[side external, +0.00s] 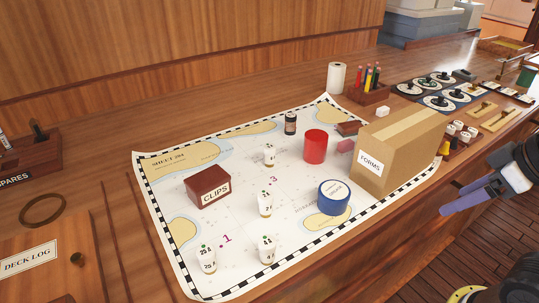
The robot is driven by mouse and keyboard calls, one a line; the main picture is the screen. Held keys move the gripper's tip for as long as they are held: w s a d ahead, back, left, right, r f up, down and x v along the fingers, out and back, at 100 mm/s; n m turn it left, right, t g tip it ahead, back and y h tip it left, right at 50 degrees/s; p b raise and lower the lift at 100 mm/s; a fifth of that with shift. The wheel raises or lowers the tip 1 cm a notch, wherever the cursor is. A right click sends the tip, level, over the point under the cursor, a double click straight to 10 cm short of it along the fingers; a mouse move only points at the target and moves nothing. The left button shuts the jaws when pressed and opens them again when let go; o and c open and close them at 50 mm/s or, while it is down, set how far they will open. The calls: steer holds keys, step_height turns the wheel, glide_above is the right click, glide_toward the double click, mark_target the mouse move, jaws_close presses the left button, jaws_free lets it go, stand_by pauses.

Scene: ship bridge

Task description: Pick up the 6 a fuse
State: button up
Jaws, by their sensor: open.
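Several white fuses with green dots stand on the chart (205,292). The front left fuse (207,260) seems to read 25 A or 20 A. The front right fuse (267,251) seems to read 4 A, and the middle fuse (265,205) seems to read 2 A. The label of the far fuse (269,155) is too small to read. I cannot tell which fuse is the 6 A one. My gripper (448,203) is at the right edge, open and empty, apart from all the fuses, past the counter's front edge.
A blue tape roll (334,197), red cylinder (315,147), dark bottle (290,123) and CLIPS box (208,186) also stand on the chart. More small white pieces (459,127) sit behind the FORMS box.

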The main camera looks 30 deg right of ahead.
steer(key=w+a+r+n+y, duration=0.1)
steer(key=w+a+r+n, duration=0.1)
steer(key=w+r+n, duration=0.4)
steer(key=w+a+r+n+y, duration=0.1)
steer(key=w+a+r+n, duration=0.2)
steer(key=w+r, duration=0.65)
steer(key=n+g+y, duration=0.2)
steer(key=n+g, duration=0.1)
glide_above(270, 146)
steer(key=s+d, duration=0.3)
steer(key=d, duration=0.2)
step_height(270, 146, down, 12)
steer(key=x, duration=0.8)
steer(key=shift+a+f, duration=0.15)
steer(key=shift+f, duration=0.1)
steer(key=shift+x, duration=2.9)
steer(key=shift+w+a+r, duration=0.1)
steer(key=shift+a, duration=0.05)
